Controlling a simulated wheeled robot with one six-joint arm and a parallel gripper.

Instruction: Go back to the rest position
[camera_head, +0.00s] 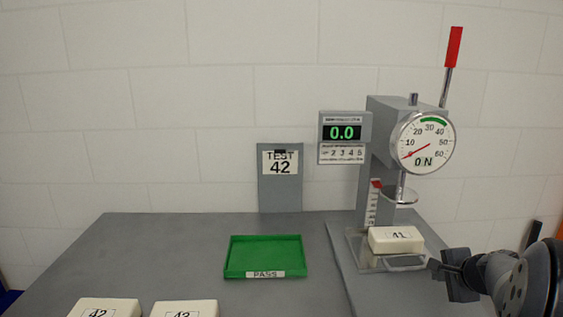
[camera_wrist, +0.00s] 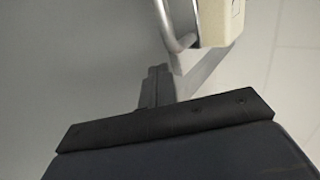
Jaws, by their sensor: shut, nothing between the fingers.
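My gripper (camera_head: 450,270) is at the right in the head view, beside the front right of the test press and apart from the foam block. Its fingers are shut with nothing between them; they also show in the wrist view (camera_wrist: 155,87). A cream foam block labelled 41 (camera_head: 396,240) lies on the press's lower plate, under the raised round presser (camera_head: 399,197). In the wrist view, part of a cream block (camera_wrist: 220,22) shows at the top beside a curved metal handle (camera_wrist: 172,30).
The press (camera_head: 378,150) has a red lever (camera_head: 453,48) pointing up; its display (camera_head: 343,133) reads 0.0. A sign (camera_head: 280,190) reads TEST 42. A green PASS tray (camera_head: 240,257) is empty. Blocks 42 (camera_head: 100,305) and 43 (camera_head: 180,305) lie at the front left. The table's left side (camera_head: 140,250) is clear.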

